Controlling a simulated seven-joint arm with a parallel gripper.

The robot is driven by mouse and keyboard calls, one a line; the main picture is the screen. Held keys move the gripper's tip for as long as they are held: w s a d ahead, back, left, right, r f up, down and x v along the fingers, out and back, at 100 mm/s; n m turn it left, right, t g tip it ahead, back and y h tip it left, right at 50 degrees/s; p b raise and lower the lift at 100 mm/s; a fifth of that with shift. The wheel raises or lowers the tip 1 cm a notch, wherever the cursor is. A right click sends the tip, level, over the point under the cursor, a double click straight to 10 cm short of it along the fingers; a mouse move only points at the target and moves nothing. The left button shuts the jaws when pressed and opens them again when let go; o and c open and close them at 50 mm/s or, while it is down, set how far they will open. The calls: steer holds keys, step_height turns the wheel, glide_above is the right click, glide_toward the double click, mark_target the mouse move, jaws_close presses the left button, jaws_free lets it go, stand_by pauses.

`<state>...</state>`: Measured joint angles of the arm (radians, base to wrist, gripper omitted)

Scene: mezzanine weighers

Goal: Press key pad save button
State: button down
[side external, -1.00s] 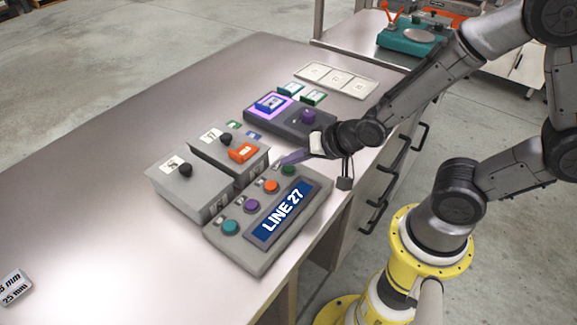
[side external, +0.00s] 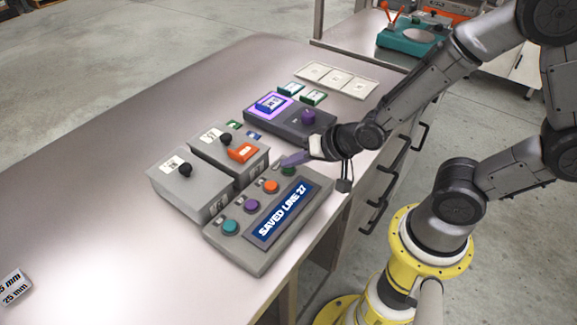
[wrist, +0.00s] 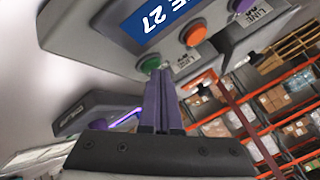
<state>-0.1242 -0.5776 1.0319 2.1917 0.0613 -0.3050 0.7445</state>
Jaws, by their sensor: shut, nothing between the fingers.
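The key pad (side external: 212,238) is a grey sloped box near the table's front edge. Its blue display (side external: 282,212) reads "SAVED LINE 27". Along its far side sit a teal button (side external: 230,227), a purple button (side external: 251,206), an orange button (side external: 271,186) and a green button (side external: 289,171). My gripper (side external: 284,162) is shut and empty, its purple fingertips at the green button. In the wrist view, the fingertips (wrist: 160,74) meet the lower edge of the green button (wrist: 151,64); whether they press it down I cannot tell.
Two grey boxes with black knobs (side external: 185,170) (side external: 226,138) stand behind the key pad; one has an orange rocker (side external: 242,152). A dark unit with a purple knob (side external: 308,117) stands beyond my gripper. A pale tray (side external: 336,79) lies farther back. The table's left side is mostly clear.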

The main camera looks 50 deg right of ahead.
mark_target(293, 170)
stand_by(0.6)
steer(key=shift+r, duration=0.7)
steer(key=shift+r, duration=2.5)
